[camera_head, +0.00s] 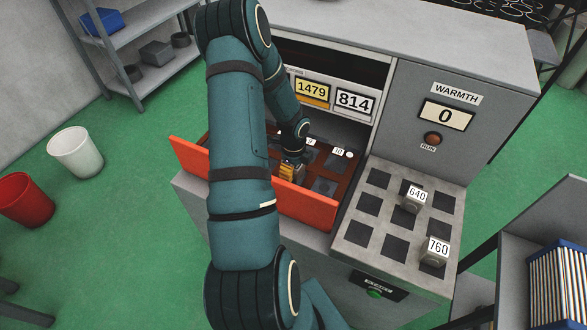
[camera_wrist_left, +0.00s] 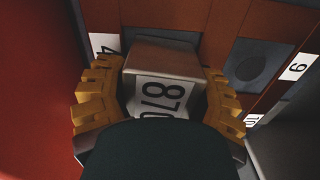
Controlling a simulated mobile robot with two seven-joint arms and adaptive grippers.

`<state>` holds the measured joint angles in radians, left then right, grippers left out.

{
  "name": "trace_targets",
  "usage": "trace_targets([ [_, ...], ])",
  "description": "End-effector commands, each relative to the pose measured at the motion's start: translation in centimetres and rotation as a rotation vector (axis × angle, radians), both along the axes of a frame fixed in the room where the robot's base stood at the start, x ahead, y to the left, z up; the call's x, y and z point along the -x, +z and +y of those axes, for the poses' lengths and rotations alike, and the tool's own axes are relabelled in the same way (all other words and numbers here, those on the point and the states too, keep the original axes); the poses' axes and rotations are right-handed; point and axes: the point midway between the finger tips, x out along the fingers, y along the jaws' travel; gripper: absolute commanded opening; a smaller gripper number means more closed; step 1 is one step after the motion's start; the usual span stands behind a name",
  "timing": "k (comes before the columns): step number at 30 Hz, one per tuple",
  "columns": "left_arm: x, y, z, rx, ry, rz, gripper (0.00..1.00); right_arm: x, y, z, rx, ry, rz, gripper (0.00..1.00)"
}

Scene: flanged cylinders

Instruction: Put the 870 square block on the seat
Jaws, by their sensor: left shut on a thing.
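My left gripper (camera_head: 290,168) is down inside the open red drawer (camera_head: 190,158). In the left wrist view its yellow fingers stand on both sides of the grey square block labelled 870 (camera_wrist_left: 163,92), shut on it. My dark palm hides the block's lower part. I cannot tell whether the block still rests on the drawer floor. A grey panel (camera_head: 353,212) to the right of the drawer has a grid of dark square seats. Blocks labelled 640 (camera_head: 412,202) and 760 (camera_head: 435,252) stand on it. Which seat is meant cannot be told. My right gripper is not in view.
The drawer holds dark square places with number tags, including 9 (camera_wrist_left: 298,67) and 10 (camera_wrist_left: 252,119). Signs 1479 (camera_head: 312,89) and 814 (camera_head: 354,101) hang behind it. A WARMTH display (camera_head: 446,115) reading 0 stands above the panel. Several panel seats are bare.

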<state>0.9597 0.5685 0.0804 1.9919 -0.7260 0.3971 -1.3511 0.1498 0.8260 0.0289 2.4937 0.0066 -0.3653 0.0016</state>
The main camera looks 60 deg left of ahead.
Motion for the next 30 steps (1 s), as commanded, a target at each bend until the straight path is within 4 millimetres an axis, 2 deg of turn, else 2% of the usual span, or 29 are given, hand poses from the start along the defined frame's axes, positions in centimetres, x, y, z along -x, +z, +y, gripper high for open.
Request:
trace_targets([
  [3,-0.1,0.1,0.0,-0.002,0.000,-0.001,0.16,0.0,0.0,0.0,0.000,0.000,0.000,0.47],
  [4,-0.1,0.1,0.0,-0.001,0.000,-0.002,0.73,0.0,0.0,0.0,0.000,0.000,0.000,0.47],
  [6,-0.1,0.1,0.0,-0.001,0.000,-0.002,0.97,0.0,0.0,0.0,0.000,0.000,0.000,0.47],
  [7,-0.1,0.1,0.0,-0.001,0.000,-0.002,1.00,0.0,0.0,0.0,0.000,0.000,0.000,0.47],
  [17,0.0,0.5,0.0,-0.001,0.000,-0.002,1.00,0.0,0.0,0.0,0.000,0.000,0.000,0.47],
  [20,0.0,1.8,0.0,-0.002,0.002,-0.002,1.00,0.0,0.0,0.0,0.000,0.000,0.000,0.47],
  [30,0.0,8.5,0.1,-0.004,0.001,-0.002,1.00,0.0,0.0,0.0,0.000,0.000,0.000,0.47],
])
